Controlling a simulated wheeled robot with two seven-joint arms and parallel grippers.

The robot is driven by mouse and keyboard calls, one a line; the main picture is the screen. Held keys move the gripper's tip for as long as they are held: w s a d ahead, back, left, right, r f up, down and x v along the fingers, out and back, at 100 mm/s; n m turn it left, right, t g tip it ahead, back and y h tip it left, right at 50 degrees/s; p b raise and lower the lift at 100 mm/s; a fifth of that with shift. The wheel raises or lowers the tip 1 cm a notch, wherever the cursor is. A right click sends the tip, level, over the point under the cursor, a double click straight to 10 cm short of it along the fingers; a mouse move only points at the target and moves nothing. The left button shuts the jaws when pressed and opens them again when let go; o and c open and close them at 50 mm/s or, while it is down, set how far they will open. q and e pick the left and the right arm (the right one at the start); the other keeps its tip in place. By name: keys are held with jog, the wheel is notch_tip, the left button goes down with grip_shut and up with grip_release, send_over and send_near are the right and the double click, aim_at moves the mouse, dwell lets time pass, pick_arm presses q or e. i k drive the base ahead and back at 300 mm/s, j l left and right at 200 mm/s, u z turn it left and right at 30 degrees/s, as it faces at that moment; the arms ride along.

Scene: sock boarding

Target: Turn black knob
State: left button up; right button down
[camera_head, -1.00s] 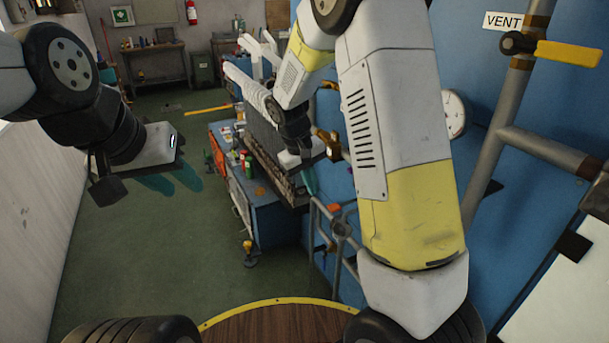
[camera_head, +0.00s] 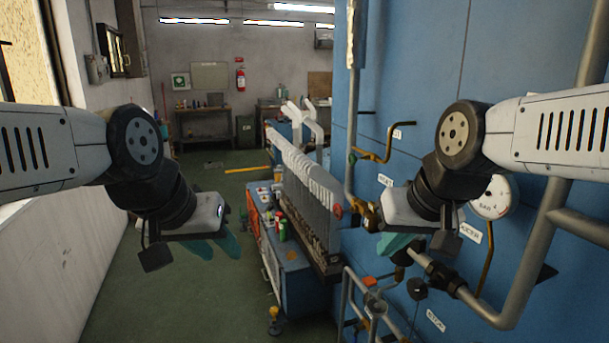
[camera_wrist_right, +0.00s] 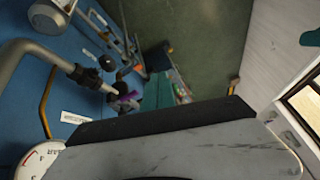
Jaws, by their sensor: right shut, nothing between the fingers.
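A round black knob (camera_head: 417,288) sits on the blue wall panel at lower right in the head view, below the pipe fittings. Dark round fittings on the pipework also show in the right wrist view (camera_wrist_right: 107,63); I cannot tell which of them is this knob. My right gripper (camera_head: 395,246), with teal fingers, is shut and empty, in front of the panel and above the knob in the picture, apart from it. My left gripper (camera_head: 215,244) hangs over the floor at left, its two teal fingers apart and empty.
A grey pipe (camera_head: 535,250) and a white gauge (camera_head: 492,197) are at right on the panel. A bent brass handle (camera_head: 385,145) sticks out farther back. A blue bench (camera_head: 305,285) with a row of white forms stands mid-view. The green floor (camera_head: 170,290) at left is clear.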

aim_at(417, 288)
jog(key=z, duration=0.85)
jog(key=k, duration=0.85)
